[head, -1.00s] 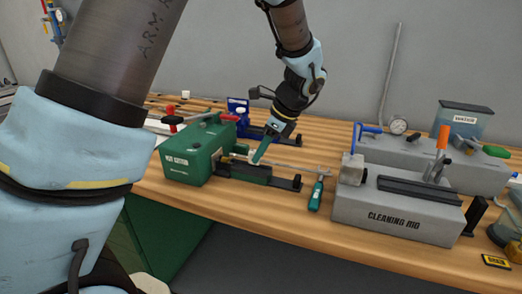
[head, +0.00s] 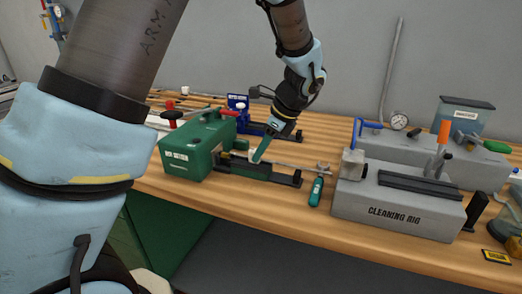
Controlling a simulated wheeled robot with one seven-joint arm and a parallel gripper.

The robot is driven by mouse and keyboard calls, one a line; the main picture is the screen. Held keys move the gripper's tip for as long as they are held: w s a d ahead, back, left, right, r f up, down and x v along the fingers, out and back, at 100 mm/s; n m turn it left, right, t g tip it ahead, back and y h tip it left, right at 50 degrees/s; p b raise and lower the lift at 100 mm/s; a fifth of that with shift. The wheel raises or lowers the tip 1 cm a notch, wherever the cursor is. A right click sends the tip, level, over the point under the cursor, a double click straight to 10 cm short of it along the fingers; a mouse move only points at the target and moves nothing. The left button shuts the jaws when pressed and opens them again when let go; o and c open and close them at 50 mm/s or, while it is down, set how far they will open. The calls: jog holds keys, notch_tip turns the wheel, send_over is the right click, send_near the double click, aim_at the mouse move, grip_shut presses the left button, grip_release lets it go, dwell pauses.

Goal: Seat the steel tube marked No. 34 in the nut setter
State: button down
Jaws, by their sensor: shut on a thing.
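The green nut setter (head: 184,160) stands on the bench left of centre, with a dark rail (head: 278,178) reaching out from its right side. A thin steel tube (head: 296,167) lies roughly level above the rail, its left part close to the nut setter. My gripper (head: 257,159) points down over the rail, shut on the tube near its left part. The fingers hide the tube there. I cannot tell whether its left end is inside the nut setter. No number on the tube is readable.
A teal-handled tool (head: 316,191) lies right of the rail. The grey cleaning rig (head: 390,212) stands farther right, with a clamp block (head: 353,163) near the tube's right end. A blue device (head: 238,103) stands behind the nut setter. The bench front (head: 270,209) is clear.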

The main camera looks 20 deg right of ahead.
jog(key=shift+f, duration=0.6)
jog(key=shift+w+a, duration=0.2)
jog(key=shift+w, duration=0.05)
dwell(0.3)
jog(key=shift+w+a, duration=0.25)
jog(key=shift+a, duration=0.05)
jog(key=shift+w+a, duration=0.2)
jog(key=shift+a, duration=0.05)
jog(key=shift+w+a+p, duration=0.35)
jog(key=shift+w+a, duration=0.35)
jog(key=shift+a, duration=0.1)
jog(key=shift+c, duration=1.5)
grip_release()
